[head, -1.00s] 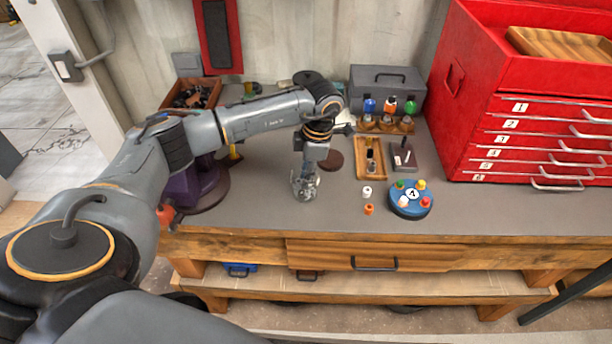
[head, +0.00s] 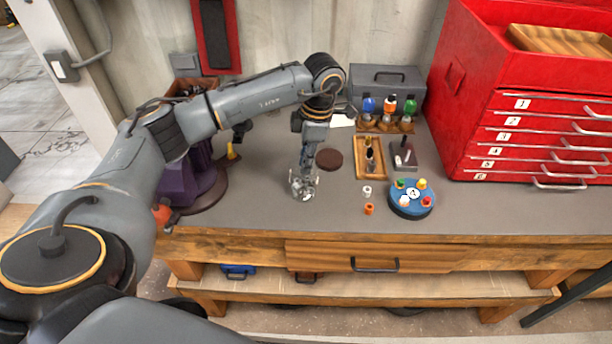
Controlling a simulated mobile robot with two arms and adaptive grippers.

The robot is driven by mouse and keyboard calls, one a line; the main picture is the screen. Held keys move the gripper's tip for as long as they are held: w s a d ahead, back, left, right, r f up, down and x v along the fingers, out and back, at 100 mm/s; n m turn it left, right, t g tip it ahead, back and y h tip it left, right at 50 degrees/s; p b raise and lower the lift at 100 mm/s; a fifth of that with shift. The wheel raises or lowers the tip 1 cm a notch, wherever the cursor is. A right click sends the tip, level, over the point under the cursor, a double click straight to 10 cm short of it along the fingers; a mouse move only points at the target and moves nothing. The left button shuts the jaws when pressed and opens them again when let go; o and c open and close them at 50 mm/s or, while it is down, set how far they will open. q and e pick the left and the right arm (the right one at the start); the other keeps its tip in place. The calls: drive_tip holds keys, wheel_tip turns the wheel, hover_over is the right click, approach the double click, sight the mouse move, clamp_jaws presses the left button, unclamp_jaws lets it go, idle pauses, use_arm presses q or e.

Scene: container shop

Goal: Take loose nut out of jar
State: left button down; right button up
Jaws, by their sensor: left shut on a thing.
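The jar (head: 302,190) is small and of clear glass. It stands upright on the workbench left of centre. My left gripper (head: 305,172) points down at the jar's mouth, with its fingertips at or just inside the rim. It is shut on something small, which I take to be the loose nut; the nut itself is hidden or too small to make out. A round brown disc (head: 329,159), perhaps the jar's lid, lies on the bench behind and right of the jar. My right gripper is not in view.
Right of the jar are a white piece (head: 367,191), an orange piece (head: 369,209) and a blue round holder (head: 411,207) with coloured pegs. A wooden tray (head: 360,175) and a bottle rack (head: 386,125) stand behind. A red tool chest (head: 480,120) fills the right. The bench front is clear.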

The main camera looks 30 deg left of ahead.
use_arm(q)
wheel_tip(320, 180, up, 8)
drive_tip(key=p, duration=0.1)
drive_tip(key=shift+f, duration=0.25)
drive_tip(key=shift+f, duration=0.1)
idle(0.3)
